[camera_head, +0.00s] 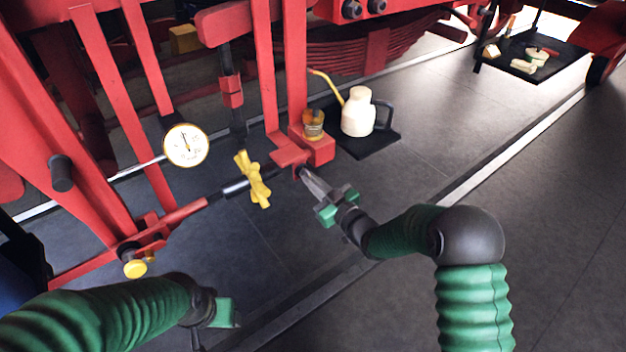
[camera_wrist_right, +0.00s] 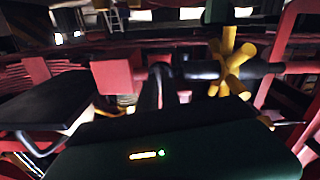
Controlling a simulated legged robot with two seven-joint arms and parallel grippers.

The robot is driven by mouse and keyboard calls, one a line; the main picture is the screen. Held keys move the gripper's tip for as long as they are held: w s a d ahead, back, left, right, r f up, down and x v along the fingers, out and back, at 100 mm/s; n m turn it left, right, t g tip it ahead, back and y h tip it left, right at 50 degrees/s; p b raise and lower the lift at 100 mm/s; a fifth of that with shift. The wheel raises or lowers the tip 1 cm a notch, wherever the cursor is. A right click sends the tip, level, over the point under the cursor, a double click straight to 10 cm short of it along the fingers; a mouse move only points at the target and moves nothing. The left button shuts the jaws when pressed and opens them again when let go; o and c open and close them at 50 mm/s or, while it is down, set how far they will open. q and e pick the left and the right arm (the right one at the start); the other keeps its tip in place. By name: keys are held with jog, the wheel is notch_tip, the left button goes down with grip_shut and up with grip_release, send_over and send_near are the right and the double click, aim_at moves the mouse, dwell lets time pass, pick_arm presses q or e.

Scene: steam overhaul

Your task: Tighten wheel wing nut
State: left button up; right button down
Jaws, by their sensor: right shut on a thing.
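A yellow star-shaped wheel nut (camera_head: 252,180) with several arms sits on a dark horizontal shaft between the red frame parts. It also shows at the upper right of the right wrist view (camera_wrist_right: 232,66). My right gripper (camera_head: 306,178) is to the right of the yellow nut and apart from it. It is shut on a small dark piece at the shaft's right end, beside the red bracket (camera_head: 290,157); the gripped part is mostly hidden. My left gripper (camera_head: 224,313) is low in the head view, below the yellow nut and away from it; its fingers do not show clearly.
A round dial gauge (camera_head: 186,145) stands left of the yellow nut. A white oil can (camera_head: 358,112) stands on a dark tray (camera_head: 385,138) behind my right gripper, with an amber jar (camera_head: 313,124) beside it.

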jog(key=shift+f+m, duration=0.25)
jog(key=shift+m, duration=0.75)
jog(key=c, duration=1.6)
grip_release()
jog(key=shift+o, duration=0.2)
jog(key=shift+r, duration=0.1)
jog(key=shift+p, duration=0.3)
jog(key=p+v, duration=0.1)
jog(key=v, duration=1.5)
jog(key=shift+s+d, duration=0.25)
jog(key=shift+s, duration=0.05)
